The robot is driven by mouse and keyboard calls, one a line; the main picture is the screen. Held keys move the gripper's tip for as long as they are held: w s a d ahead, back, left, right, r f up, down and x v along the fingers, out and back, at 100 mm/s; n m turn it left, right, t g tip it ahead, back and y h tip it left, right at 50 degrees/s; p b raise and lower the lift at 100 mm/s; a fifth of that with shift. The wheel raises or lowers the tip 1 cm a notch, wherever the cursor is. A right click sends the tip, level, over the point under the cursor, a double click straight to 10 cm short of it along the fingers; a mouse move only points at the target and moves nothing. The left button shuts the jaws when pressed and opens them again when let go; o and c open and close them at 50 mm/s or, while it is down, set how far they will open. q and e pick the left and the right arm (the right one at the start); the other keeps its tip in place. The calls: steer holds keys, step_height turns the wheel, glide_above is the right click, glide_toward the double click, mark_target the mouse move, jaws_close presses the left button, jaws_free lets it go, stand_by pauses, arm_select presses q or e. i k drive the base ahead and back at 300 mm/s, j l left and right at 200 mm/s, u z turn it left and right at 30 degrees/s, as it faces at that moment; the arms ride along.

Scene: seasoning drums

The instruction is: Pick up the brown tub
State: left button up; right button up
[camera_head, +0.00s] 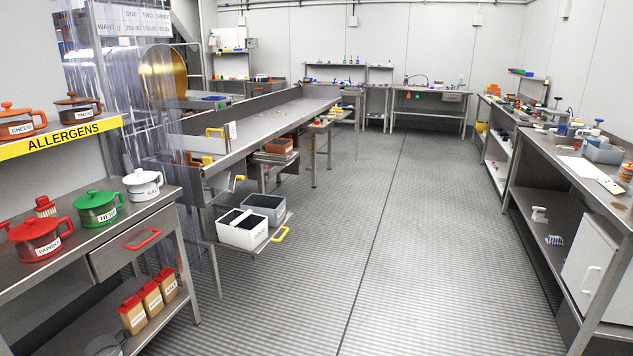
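The brown tub (78,107) stands upright on the allergens shelf (62,140) at the left, near the shelf's right end. It has a dark brown lid with a knob, a side handle and a white label that seems to read SMOKE. An orange tub (14,124) labelled CHEESE stands to its left, apart from it. Neither of my grippers shows in the head view.
Below, a steel table (105,232) holds a red tub (38,238), a green tub (98,209) and a white tub (142,184). Red-lidded containers (151,294) stand underneath. A clear strip curtain (118,90) hangs behind the shelf. The central floor (390,250) is free.

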mark_target(279, 148)
steer(key=i, duration=3.7)
